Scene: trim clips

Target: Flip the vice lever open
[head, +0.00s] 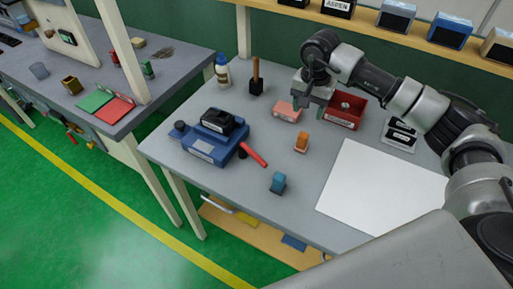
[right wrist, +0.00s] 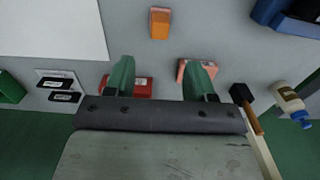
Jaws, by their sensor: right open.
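The blue vice (head: 205,149) with a black top part sits on the left side of the grey bench. Its red lever (head: 253,155) sticks out from the vice's right side, slanting down toward the front right. A blue corner of the vice (right wrist: 285,17) shows at the top right of the right wrist view; the lever does not show there. My right gripper (head: 310,103) is open and empty, above the back of the bench near the pink block and red bin, well right of the lever. Its green fingers (right wrist: 160,78) are spread apart in the right wrist view. My left gripper is not in view.
A pink block (head: 286,111) and red bin (head: 355,108) are near my right gripper. A wooden-handled tool (head: 256,80) and bottle (head: 222,72) stand behind the vice. A white sheet (head: 380,185) lies right.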

